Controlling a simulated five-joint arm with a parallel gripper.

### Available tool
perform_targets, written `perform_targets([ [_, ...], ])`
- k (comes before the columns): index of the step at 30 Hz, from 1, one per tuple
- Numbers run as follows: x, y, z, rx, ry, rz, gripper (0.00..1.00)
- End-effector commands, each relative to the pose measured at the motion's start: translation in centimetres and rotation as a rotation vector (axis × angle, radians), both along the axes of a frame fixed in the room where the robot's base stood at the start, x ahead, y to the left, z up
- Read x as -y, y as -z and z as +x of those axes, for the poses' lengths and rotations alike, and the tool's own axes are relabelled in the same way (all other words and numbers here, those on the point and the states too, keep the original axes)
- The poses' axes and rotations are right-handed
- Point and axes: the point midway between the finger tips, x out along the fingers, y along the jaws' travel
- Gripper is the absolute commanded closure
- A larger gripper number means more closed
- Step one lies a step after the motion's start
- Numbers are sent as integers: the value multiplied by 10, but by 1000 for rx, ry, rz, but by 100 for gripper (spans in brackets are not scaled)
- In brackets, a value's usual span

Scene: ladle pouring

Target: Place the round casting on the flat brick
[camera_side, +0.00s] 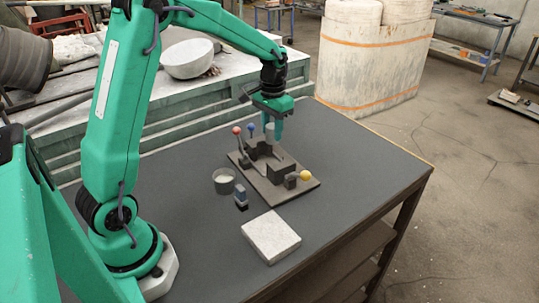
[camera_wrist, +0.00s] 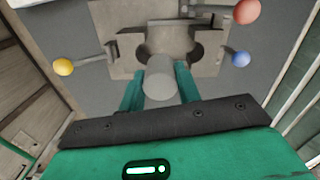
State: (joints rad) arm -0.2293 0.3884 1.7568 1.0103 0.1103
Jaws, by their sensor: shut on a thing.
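The round casting is a plain grey cylinder (camera_wrist: 158,84) between the two green fingers of my gripper (camera_wrist: 160,76) in the wrist view. My gripper (camera_side: 272,131) is shut on it over the dark mold (camera_side: 282,170) in the side view, where the casting (camera_side: 270,130) shows only as a small grey patch between the fingers. Whether the casting's lower end is clear of the mold cannot be told. The flat brick (camera_side: 271,237) is a pale, speckled square slab lying on the table's front part, with nothing on it.
The mold's base plate carries levers with red (camera_side: 236,130), blue (camera_side: 250,127) and yellow (camera_side: 305,176) knobs. The dark table (camera_side: 365,180) is clear to the right.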

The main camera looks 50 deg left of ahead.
Motion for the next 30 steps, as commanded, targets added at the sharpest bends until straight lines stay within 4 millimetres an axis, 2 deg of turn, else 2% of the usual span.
perform_targets([
  [5, 26, -5, -4, 2, 7, 1, 93],
  [14, 100, -17, -29, 4, 11, 3, 93],
  [21, 159, -25, -64, 5, 11, 4, 93],
  [30, 217, -31, -119, 4, 11, 6, 93],
])
